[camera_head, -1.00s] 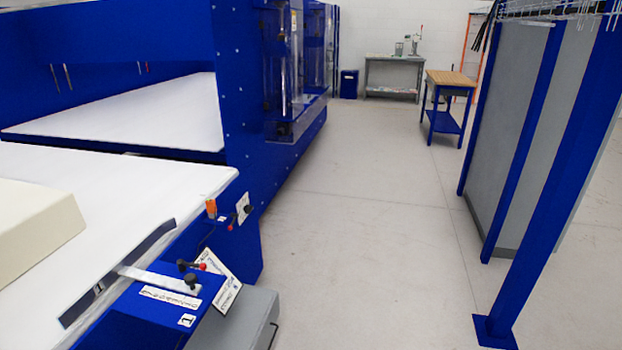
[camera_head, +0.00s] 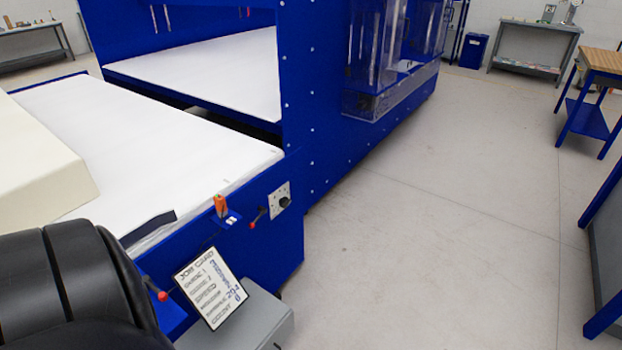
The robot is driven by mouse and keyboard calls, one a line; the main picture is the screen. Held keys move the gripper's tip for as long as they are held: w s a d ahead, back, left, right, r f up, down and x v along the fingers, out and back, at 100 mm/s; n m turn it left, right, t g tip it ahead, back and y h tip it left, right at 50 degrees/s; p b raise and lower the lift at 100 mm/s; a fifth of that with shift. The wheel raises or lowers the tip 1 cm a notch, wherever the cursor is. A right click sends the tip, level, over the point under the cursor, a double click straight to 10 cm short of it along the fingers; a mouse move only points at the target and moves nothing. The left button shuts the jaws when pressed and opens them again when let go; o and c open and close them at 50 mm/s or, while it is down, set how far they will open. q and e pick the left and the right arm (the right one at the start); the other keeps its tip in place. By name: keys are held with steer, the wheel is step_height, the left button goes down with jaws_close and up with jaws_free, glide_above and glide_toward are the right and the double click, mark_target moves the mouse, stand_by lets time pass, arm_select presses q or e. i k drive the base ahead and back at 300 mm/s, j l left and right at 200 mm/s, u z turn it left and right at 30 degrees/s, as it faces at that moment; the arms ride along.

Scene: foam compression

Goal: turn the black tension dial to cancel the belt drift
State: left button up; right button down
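A black dial (camera_head: 285,202) sits on a pale plate on the blue side of the machine, near the corner of the belt bed. It is small, and its setting cannot be read. The white belt (camera_head: 170,130) runs across the bed, with a cream foam block (camera_head: 40,165) on it at the left. A dark strip (camera_head: 150,226) lies at the belt's near edge. A black arm link of mine (camera_head: 70,290) fills the lower left and hides most of the blue control box and its black knobs. Neither gripper is in view.
A red-tipped lever (camera_head: 258,215) and an orange part (camera_head: 221,205) are beside the dial. A job card (camera_head: 210,288) leans above a grey cabinet (camera_head: 245,322). Open floor (camera_head: 430,240) lies to the right. A blue-legged wooden table (camera_head: 600,95) stands at the far right.

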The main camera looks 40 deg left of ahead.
mark_target(282, 202)
steer(key=i+u, duration=0.2)
steer(key=i, duration=0.3)
steer(key=i+u, duration=0.2)
steer(key=i, duration=0.25)
steer(key=i+l+u, duration=0.2)
steer(key=i, duration=0.3)
